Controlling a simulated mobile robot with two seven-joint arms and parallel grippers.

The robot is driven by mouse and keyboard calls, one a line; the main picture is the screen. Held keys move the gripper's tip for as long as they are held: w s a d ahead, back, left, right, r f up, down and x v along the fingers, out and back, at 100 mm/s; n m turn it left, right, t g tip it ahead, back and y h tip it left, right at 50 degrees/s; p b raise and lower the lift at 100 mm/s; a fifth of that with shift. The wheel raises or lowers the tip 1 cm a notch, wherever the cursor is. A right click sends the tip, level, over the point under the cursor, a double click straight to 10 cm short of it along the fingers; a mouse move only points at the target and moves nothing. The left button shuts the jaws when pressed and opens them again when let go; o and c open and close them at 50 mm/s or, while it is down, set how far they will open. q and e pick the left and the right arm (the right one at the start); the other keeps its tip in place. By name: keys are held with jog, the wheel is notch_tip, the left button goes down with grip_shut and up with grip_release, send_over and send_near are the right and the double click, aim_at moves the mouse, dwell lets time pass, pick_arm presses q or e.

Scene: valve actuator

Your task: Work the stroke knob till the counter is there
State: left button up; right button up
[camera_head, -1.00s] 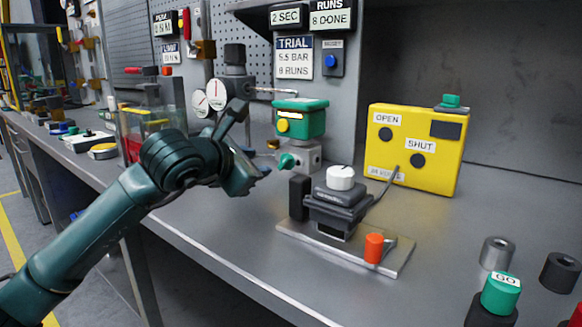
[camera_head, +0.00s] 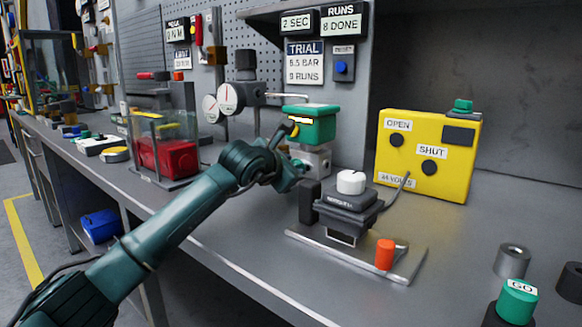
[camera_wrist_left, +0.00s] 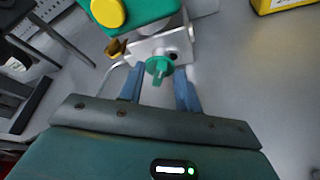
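The valve actuator (camera_head: 311,124) has a green top with a yellow button and stands on a grey block (camera_head: 313,158). A small green knob (camera_wrist_left: 159,67) sticks out of the block's front. My left gripper (camera_head: 292,168) is at the block. In the left wrist view, its two blue fingers (camera_wrist_left: 159,88) are apart, one on each side of the knob, with gaps beside it. The arm mostly hides the knob in the head view. The RUNS counter (camera_head: 341,21) reads 8 DONE. The trial card (camera_head: 304,63) reads 5.5 BAR, with a runs number below.
A plate fixture (camera_head: 410,262) with a white-topped device (camera_head: 351,183) and an orange post (camera_head: 385,254) stands right of my gripper. Behind is a yellow OPEN/SHUT box (camera_head: 455,165). A green GO button (camera_head: 517,301) is at front right. Gauges (camera_head: 230,98) stand behind.

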pick_arm(q)
jog(key=shift+w+d, duration=0.1)
jog(key=shift+w, duration=0.05)
grip_shut()
jog(key=shift+f, duration=0.2)
jog(key=shift+f+m+b, duration=0.1)
jog(key=shift+m+b, duration=0.2)
jog(key=shift+b, duration=0.4)
jog(key=shift+t+b, duration=0.3)
jog(key=shift+r, duration=0.2)
pick_arm(e)
jog(key=shift+s+a+n+t+y, duration=0.2)
jog(key=shift+a+n+t+y, duration=0.25)
jog(key=shift+y, duration=0.35)
